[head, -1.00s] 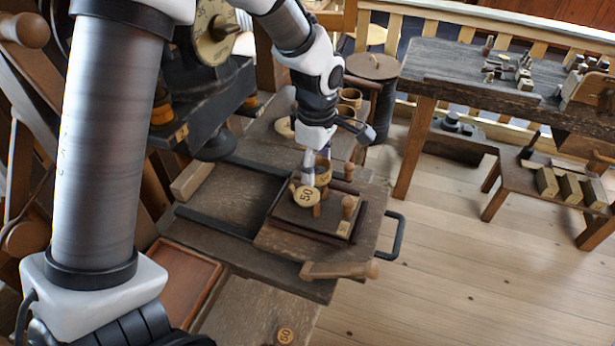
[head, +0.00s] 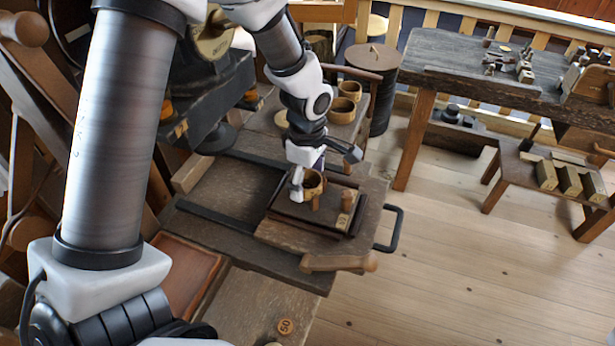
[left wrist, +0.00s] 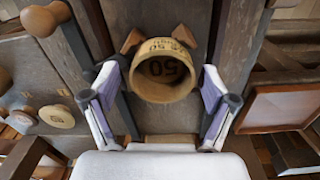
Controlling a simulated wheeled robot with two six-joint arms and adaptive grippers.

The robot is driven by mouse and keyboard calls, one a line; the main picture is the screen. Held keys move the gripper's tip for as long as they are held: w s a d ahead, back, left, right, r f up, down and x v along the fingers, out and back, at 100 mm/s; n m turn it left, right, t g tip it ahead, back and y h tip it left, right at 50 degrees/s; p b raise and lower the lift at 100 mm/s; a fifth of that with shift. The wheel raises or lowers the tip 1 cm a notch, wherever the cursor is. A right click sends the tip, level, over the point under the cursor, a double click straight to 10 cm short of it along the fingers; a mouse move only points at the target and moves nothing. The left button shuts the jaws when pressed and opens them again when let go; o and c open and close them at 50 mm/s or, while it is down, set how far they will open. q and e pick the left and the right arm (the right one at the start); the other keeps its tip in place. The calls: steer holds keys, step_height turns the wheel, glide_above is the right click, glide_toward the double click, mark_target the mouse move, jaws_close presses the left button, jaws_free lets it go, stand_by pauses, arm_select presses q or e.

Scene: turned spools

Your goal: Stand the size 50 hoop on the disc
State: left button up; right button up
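The size 50 hoop (head: 312,184) is a tan wooden ring on the dark square board (head: 284,208). In the left wrist view the hoop (left wrist: 163,88) sits between my fingers, with a large 50 showing in its opening. That 50 appears to be on the disc beneath the hoop, but the disc's edge is hidden, so I cannot tell how evenly the hoop rests. My left gripper (head: 298,186) is over the board beside the hoop. In the left wrist view its fingers (left wrist: 163,80) are spread, with small gaps on both sides. My right gripper is out of view.
Brown pegs (head: 347,200) stand on the board close to the hoop. Other tan rings (head: 347,92) stand behind. A black handle (head: 393,230) juts out right of the board, and a wooden handle (head: 340,263) lies in front. A reddish tray (head: 190,275) is at the left.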

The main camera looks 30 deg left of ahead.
arm_select(q)
steer(key=shift+r+p, duration=0.4)
steer(key=shift+r, duration=0.2)
step_height(320, 180, up, 12)
steer(key=b, duration=0.1)
steer(key=shift+f, duration=0.25)
steer(key=shift+s, duration=0.1)
stand_by(0.3)
